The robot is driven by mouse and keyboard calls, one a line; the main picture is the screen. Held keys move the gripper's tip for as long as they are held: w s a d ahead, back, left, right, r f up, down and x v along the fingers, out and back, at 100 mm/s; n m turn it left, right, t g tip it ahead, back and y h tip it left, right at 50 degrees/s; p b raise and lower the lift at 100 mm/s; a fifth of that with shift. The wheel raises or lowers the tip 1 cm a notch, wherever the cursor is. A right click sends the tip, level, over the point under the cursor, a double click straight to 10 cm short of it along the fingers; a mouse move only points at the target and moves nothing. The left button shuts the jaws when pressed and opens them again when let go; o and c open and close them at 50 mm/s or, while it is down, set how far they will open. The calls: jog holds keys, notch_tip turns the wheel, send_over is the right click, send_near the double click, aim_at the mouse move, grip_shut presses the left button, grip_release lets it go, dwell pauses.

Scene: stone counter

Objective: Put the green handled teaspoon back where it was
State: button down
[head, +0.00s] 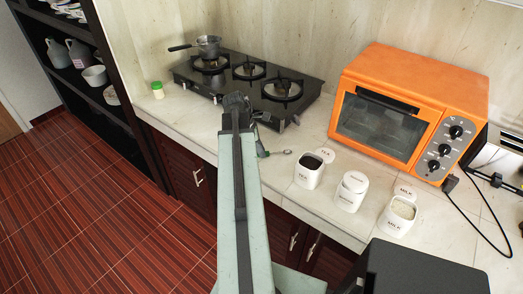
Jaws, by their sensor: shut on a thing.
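The green handled teaspoon (286,152) shows just right of my arm, over the counter near its front edge. Its metal bowl points right, toward the tea canister, and its handle end is partly hidden by my arm. My gripper (262,120) is at the arm's far end, in front of the stove, and is shut on the teaspoon. The fingertips are small and partly covered, so the exact grip point is unclear. I cannot tell whether the spoon touches the counter.
Behind are a black gas stove (240,85) with a saucepan (208,46) and an orange oven (410,110). A small jar (158,90) stands left.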

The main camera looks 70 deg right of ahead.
jog(key=c, duration=1.3)
grip_release()
jog(key=shift+c, duration=0.2)
jog(key=p+v, duration=1.1)
jog(key=v, duration=0.1)
jog(key=shift+p, duration=0.4)
jog(key=shift+r, duration=0.1)
